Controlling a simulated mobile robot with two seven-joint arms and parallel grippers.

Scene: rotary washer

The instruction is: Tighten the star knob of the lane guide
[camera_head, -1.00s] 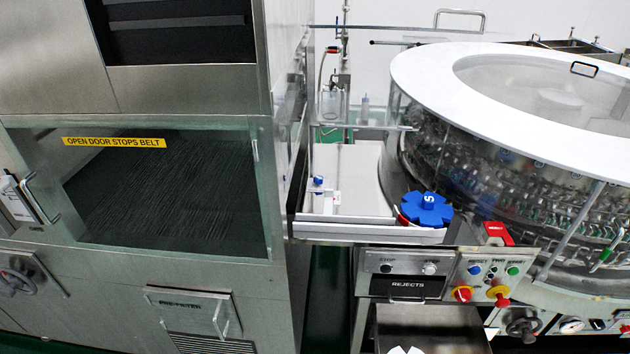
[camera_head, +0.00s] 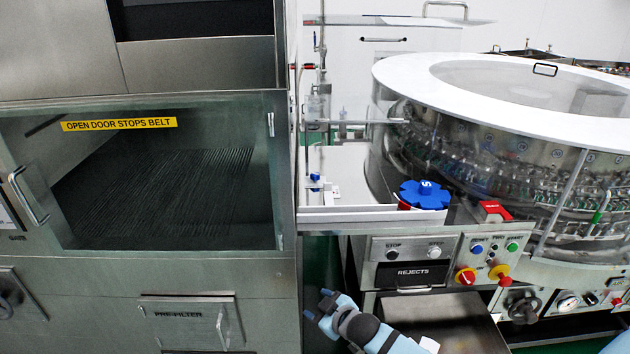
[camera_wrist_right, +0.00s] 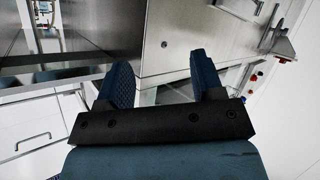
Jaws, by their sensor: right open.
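A small blue knob (camera_head: 315,178) stands on a white block on the flat deck between the cabinet and the round machine; it looks like the lane guide's star knob, but its shape is too small to tell. My right gripper (camera_head: 318,304) is low in front of the deck, well below and apart from the small knob. In the right wrist view its two fingers (camera_wrist_right: 164,78) are spread with nothing between them. My left gripper is not in view.
The deck's metal front rail (camera_head: 350,214) lies between my right gripper and the small knob. The rejects tray (camera_head: 440,318) is right of the gripper. A control panel (camera_head: 490,255) with red knobs is farther right. The large steel cabinet (camera_head: 240,270) borders the left.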

